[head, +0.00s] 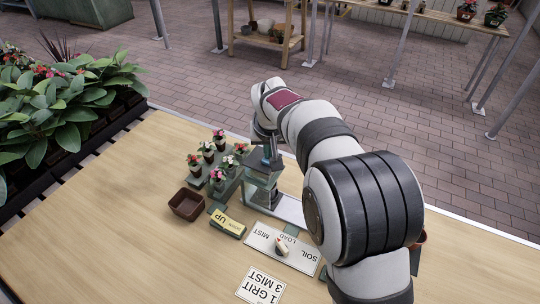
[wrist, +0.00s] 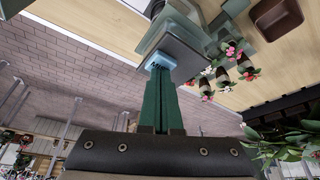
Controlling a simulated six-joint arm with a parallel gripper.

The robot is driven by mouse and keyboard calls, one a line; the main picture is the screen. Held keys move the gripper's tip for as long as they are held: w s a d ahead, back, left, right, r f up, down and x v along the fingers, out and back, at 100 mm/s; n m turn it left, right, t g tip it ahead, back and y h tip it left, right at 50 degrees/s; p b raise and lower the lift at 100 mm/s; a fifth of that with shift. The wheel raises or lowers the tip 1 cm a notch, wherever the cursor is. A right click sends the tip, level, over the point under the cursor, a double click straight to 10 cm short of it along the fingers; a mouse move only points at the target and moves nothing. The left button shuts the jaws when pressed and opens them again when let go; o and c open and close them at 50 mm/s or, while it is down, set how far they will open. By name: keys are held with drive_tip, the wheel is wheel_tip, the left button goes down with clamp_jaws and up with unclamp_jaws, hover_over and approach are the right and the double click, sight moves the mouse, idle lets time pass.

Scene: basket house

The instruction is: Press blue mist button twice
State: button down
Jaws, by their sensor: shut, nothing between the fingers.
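A small blue button (head: 267,160) sits on top of a grey-green, partly see-through stand (head: 262,181) on the wooden table. My gripper (head: 271,148) is at the top of this stand, pointing down, partly hidden behind its own arm. In the wrist view my green fingers (wrist: 160,73) are together with nothing between them. Their tips overlap the light blue button (wrist: 172,62) at the edge of the stand's top. I cannot tell whether they touch or press it.
A sign plate (head: 283,247) reads MIST, LOAD and SOIL, with a small pale object on it. A card (head: 262,286) reads 1 GRIT 3 MIST. A brown pot (head: 186,204), a yellow UP block (head: 227,222) and several potted flowers (head: 208,151) stand left of the stand.

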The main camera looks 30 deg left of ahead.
drive_tip(key=shift+f, duration=0.25)
drive_tip(key=shift+r, duration=1.05)
drive_tip(key=shift+f, duration=0.1)
idle(0.5)
drive_tip(key=shift+f, duration=0.95)
drive_tip(key=shift+r, duration=1.05)
